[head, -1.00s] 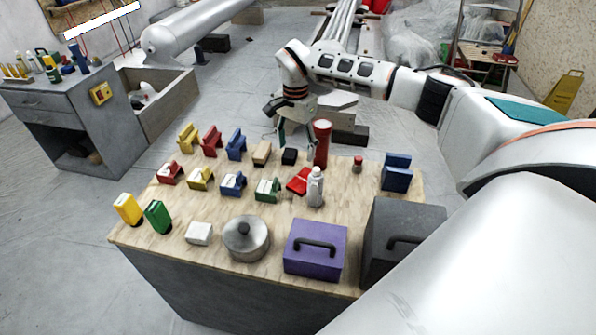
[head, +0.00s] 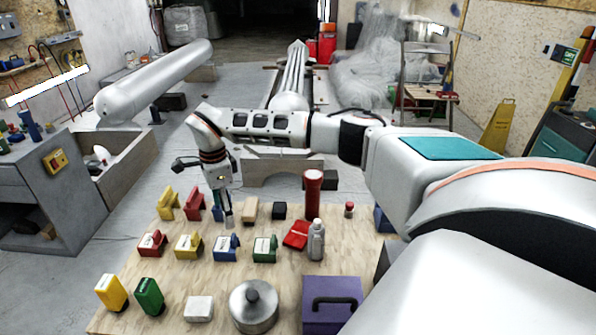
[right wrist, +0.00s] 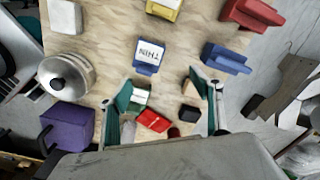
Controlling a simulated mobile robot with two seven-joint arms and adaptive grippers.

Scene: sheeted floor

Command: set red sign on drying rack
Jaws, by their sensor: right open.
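A red block with a white label face (head: 152,244) stands at the left of the labelled row on the wooden bench top. A flat red piece (head: 296,234) lies near the grey bottle; it also shows in the right wrist view (right wrist: 153,121). I cannot tell for sure which is the sign. No drying rack is clearly recognisable; a red slotted stand (head: 195,205) is in the back row. My right gripper (head: 226,212) is open and empty above the back row, partly in front of a blue stand.
Yellow (head: 188,246), blue (head: 226,247) and green (head: 265,248) labelled blocks fill the row. A tall red cylinder (head: 313,194), grey bottle (head: 317,241), lidded pot (head: 253,306) and purple box (head: 332,304) stand to the right and front. Bare bench shows between the rows.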

